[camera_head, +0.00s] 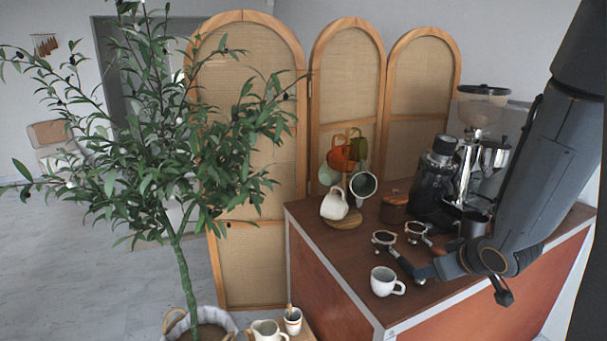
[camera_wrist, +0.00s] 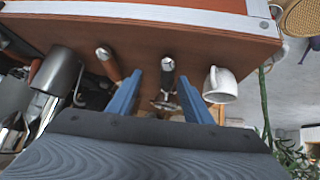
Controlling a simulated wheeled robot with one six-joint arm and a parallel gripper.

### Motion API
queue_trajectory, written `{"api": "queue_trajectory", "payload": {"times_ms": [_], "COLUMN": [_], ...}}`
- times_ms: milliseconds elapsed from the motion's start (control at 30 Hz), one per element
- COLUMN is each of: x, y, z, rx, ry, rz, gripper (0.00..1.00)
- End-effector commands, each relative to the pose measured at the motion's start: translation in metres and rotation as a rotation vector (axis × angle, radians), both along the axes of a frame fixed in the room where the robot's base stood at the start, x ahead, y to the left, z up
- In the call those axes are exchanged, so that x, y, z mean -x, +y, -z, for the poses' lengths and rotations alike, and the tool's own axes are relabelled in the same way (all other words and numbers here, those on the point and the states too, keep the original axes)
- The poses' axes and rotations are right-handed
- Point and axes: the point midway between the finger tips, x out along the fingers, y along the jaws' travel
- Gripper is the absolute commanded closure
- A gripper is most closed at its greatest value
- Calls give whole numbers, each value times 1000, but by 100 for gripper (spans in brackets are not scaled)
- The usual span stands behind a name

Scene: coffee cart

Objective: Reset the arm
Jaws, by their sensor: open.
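My gripper (camera_head: 428,270) reaches in from the right, low over the near part of the cart top, just right of a white cup (camera_head: 383,281). In the wrist view its two blue fingers (camera_wrist: 160,88) are apart. A portafilter (camera_wrist: 167,72) with a dark handle shows between and beyond them; I cannot tell whether they touch it. In the head view two portafilters (camera_head: 385,239) (camera_head: 418,229) lie behind the cup, the nearer one's handle running toward my gripper. The white cup shows right of the fingers in the wrist view (camera_wrist: 219,88).
A coffee machine (camera_head: 470,165) and grinder (camera_head: 434,185) stand behind my gripper on the wooden cart (camera_head: 335,260). A mug tree with several cups (camera_head: 335,205) stands at the back left. A metal pitcher (camera_wrist: 58,72) is left in the wrist view. A potted tree (camera_head: 180,250) is left of the cart.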

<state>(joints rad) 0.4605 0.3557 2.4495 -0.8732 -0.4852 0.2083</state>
Motion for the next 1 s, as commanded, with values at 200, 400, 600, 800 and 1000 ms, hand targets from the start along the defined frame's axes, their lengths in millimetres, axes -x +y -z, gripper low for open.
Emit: {"api": "queue_trajectory", "payload": {"times_ms": [200, 400, 600, 800, 1000], "x": [42, 107, 147, 152, 152], "y": [44, 105, 142, 146, 146], "z": [-6, -10, -14, -14, -14], "rx": [67, 17, -40, -48, -47], "ry": [238, 474, 606, 623, 622], "rz": [161, 239, 252, 253, 254], "gripper": [54, 54, 54, 54, 69]}}
